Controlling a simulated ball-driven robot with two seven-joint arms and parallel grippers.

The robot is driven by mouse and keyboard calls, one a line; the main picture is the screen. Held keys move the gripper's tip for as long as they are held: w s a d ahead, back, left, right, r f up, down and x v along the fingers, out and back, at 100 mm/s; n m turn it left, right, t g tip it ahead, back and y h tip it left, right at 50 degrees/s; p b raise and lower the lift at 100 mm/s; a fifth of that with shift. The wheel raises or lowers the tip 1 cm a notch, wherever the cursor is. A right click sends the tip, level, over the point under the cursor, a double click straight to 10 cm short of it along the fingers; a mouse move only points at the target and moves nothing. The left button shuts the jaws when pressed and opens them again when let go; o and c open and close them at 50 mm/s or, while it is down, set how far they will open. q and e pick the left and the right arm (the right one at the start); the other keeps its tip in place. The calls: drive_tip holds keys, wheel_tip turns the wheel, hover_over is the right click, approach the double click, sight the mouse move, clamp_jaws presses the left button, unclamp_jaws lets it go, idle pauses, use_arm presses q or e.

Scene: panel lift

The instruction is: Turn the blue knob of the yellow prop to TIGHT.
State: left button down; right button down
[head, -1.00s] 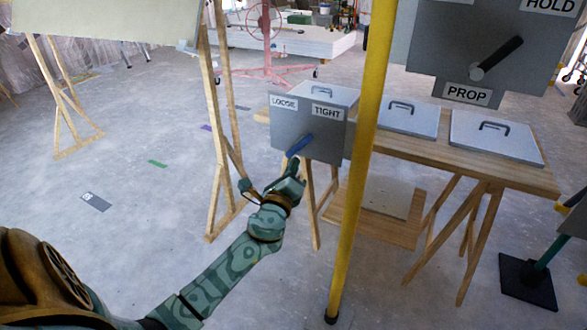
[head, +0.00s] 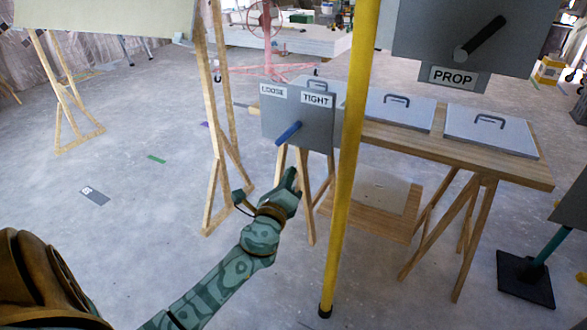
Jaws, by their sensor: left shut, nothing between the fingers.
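The yellow prop (head: 355,150) is an upright pole in the middle of the head view. A grey plate (head: 270,118) beside it carries a LOOSE label at its upper left and a TIGHT label (head: 317,100) at its upper right. The blue knob (head: 289,133) is a bar on this plate, slanting from lower left to upper right, its upper end on the TIGHT side. My left gripper (head: 291,179) is shut and empty, below the plate and apart from the knob. My right gripper is not in view.
A wooden table (head: 500,168) with lidded grey boxes stands behind the prop at right. A grey panel (head: 425,40) with a black lever and a PROP label hangs at upper right. A wooden trestle leg (head: 215,130) stands left of the plate. Floor at left is mostly clear.

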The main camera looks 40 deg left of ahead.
use_arm(q)
drive_tip(key=v, duration=0.6)
drive_tip(key=shift+s, duration=0.25)
drive_tip(key=shift+d, duration=0.1)
